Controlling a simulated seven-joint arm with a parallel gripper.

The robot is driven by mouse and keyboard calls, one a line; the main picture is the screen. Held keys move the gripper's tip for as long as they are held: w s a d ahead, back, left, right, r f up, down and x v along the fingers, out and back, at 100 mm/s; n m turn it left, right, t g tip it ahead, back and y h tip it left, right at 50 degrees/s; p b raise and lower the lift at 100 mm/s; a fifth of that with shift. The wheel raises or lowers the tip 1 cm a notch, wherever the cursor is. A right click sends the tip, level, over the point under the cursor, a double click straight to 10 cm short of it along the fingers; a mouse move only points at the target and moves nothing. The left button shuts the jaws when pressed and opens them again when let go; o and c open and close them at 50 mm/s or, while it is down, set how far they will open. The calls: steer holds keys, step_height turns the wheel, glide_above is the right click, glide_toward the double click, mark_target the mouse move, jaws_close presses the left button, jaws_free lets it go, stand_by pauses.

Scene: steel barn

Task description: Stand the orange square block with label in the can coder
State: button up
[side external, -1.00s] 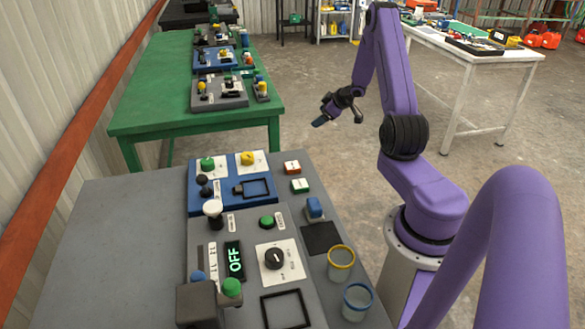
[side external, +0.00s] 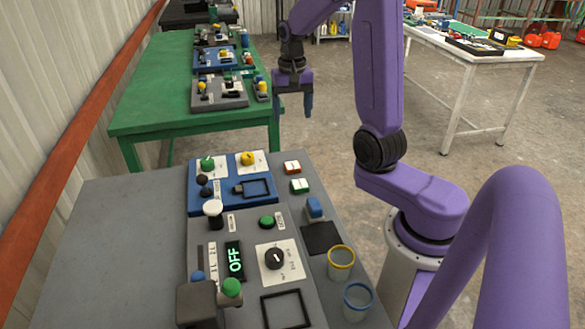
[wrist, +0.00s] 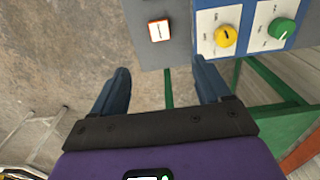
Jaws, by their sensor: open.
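The orange square block (side external: 292,167) with a white label on top lies flat on the grey table, right of the blue panel. It also shows in the wrist view (wrist: 158,30), ahead of my fingertips. My gripper (side external: 293,106) points down, open and empty, in the air beyond the table's far edge. In the wrist view its two fingers (wrist: 161,72) are spread apart. No readable label names the can coder. A blue panel (side external: 220,207) has a dark square frame, and a grey panel (side external: 257,230) has an OFF display and another square frame.
A green-labelled block (side external: 299,185) lies just nearer than the orange one. A green table (side external: 150,90) stands behind. The grey table's left side is clear.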

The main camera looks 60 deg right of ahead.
mark_target(292, 165)
step_height(292, 165, down, 17)
steer(key=shift+f, duration=0.1)
stand_by(0.8)
steer(key=shift+c, duration=0.3)
steer(key=c, duration=1.2)
steer(key=shift+o, duration=0.2)
steer(key=shift+w+d+r, duration=0.1)
steer(key=shift+r, duration=0.7)
steer(key=s+a+r, duration=0.5)
steer(key=s+r, duration=0.6)
steer(key=s, duration=0.1)
steer(key=shift+s+a+r, duration=0.2)
steer(key=shift+s, duration=0.2)
